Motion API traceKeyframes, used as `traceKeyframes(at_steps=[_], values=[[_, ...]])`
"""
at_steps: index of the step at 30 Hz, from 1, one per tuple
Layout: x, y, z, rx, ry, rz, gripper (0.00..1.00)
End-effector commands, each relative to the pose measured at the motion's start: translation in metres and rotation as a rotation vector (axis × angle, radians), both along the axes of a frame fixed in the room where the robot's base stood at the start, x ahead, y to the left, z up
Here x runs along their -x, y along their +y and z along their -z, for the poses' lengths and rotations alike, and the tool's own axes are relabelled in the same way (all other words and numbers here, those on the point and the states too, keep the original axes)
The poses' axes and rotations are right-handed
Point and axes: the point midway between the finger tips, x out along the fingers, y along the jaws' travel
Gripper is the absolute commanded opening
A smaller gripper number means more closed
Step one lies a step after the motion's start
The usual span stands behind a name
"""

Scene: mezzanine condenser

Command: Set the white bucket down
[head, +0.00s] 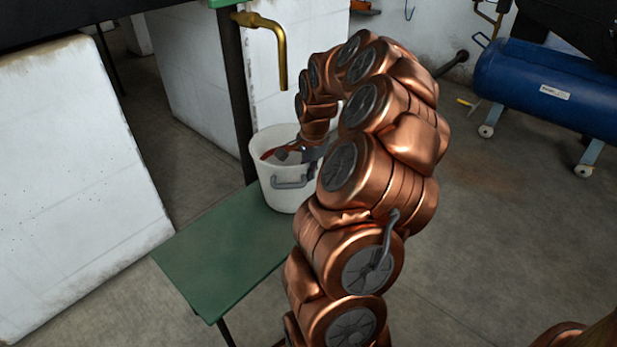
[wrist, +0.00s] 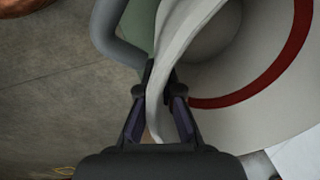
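The white bucket (head: 270,172) is upright at the far end of the green bench (head: 215,262), below a brass spout. A grey side handle shows on its near side. I cannot tell whether its base touches the bench or hangs just above it. My gripper (head: 284,153) is at the bucket's rim, partly hidden by my arm. In the wrist view, my gripper (wrist: 162,88) has one finger on each side of the wall of the bucket (wrist: 255,120) and appears shut on it. A red band runs around the bucket's inside.
The brass spout (head: 274,45) on a dark post (head: 237,100) hangs close above the bucket. A white block (head: 75,180) stands left of the bench. A blue tank (head: 545,90) on wheels is at the right. The bench's near part is clear.

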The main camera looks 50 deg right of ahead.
Motion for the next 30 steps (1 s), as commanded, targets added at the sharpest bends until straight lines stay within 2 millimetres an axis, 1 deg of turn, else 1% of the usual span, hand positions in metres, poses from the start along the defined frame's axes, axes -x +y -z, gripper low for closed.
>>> traceKeyframes(at_steps=[1, 3, 11, 15, 16, 23, 24, 30], values=[[-0.0003, 0.0001, 0.0092, -0.001, -0.001, 0.000, 0.00], [-0.0007, -0.0002, 0.0136, 0.001, -0.004, 0.000, 0.00], [-0.0005, -0.0007, 0.0130, 0.002, -0.004, 0.000, 0.00], [-0.0004, -0.0008, 0.0167, 0.002, -0.004, 0.001, 0.00], [-0.0005, -0.0007, 0.0162, 0.002, -0.004, 0.000, 0.05], [-0.0004, -0.0005, 0.0159, 0.002, -0.003, 0.000, 0.29], [-0.0003, -0.0004, 0.0159, 0.002, -0.003, 0.000, 0.31], [-0.0002, -0.0003, 0.0160, 0.002, -0.003, 0.000, 0.31]])
